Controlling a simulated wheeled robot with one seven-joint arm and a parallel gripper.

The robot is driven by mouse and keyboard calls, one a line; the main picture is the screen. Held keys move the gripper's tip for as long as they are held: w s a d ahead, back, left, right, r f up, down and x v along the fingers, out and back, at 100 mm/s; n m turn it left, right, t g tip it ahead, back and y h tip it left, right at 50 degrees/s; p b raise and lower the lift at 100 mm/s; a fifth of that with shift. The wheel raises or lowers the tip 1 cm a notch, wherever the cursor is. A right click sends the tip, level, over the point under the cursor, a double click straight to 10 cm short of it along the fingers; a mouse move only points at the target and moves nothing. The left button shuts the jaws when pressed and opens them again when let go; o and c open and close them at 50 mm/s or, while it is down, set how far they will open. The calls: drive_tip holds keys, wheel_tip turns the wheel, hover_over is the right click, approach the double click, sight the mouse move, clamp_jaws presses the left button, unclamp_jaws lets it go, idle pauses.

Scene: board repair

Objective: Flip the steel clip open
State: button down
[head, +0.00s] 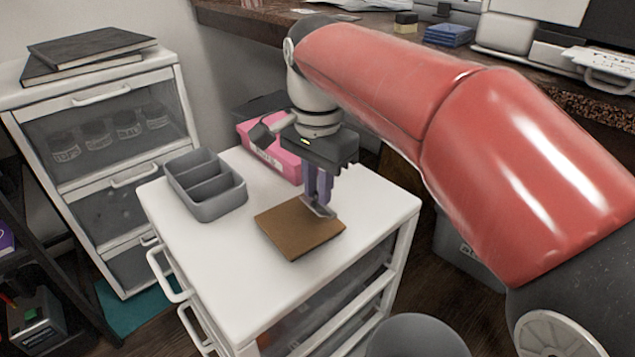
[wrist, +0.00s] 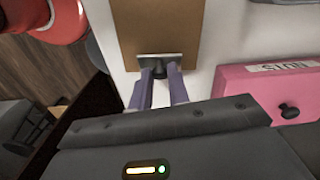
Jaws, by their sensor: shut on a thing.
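The steel clip (head: 322,211) is a small grey plate at the edge of a brown board (head: 290,232), which lies flat on the white cabinet top. In the wrist view the clip (wrist: 172,58) spans part of the board's near edge, with a small dark part below it between my fingers. My gripper (head: 318,200) points down over the clip with its purple fingers close together. In the wrist view the gripper (wrist: 161,74) is shut on the clip's dark part. The fingers partly hide the clip, and I cannot tell how far it is tilted.
A grey divided tray (head: 207,190) stands left of the board on the white cabinet (head: 245,295). A pink box (head: 268,150) is behind my gripper; it also shows in the wrist view (wrist: 245,90). The cabinet top is clear in front of the tray.

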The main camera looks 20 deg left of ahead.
drive_tip(key=shift+w+r+p, duration=0.1)
drive_tip(key=shift+p, duration=0.3)
drive_tip(key=g+p, duration=0.1)
drive_tip(key=p, duration=0.1)
drive_tip(key=w+g+y+p, duration=0.1)
drive_tip(key=p, duration=0.1)
drive_tip(key=shift+d+r, duration=0.25)
drive_tip(key=shift+d, duration=0.15)
drive_tip(key=g+p, duration=0.1)
drive_tip(key=w+g+y+p, duration=0.1)
drive_tip(key=p, duration=0.1)
drive_tip(key=g+y+p, duration=0.1)
drive_tip(key=shift+w+d+f+p, duration=0.15)
drive_tip(key=shift+d+f+p, duration=0.1)
drive_tip(key=shift+d+p, duration=0.15)
drive_tip(key=shift+w+d+f+g+y+p, duration=0.1)
drive_tip(key=shift+w+f+g+y+p, duration=0.15)
drive_tip(key=shift+g+y+p, duration=0.25)
drive_tip(key=shift+w+d+f+g+y+p, duration=0.1)
drive_tip(key=shift+f+g+y+p, duration=0.15)
drive_tip(key=shift+g, duration=0.45)
drive_tip(key=shift+w+d+f+g+y, duration=0.15)
drive_tip(key=shift+w+f+g+y, duration=0.2)
drive_tip(key=shift+g+y, duration=0.5)
drive_tip(key=shift+f, duration=0.1)
drive_tip(key=c, duration=1.3)
unclamp_jaws()
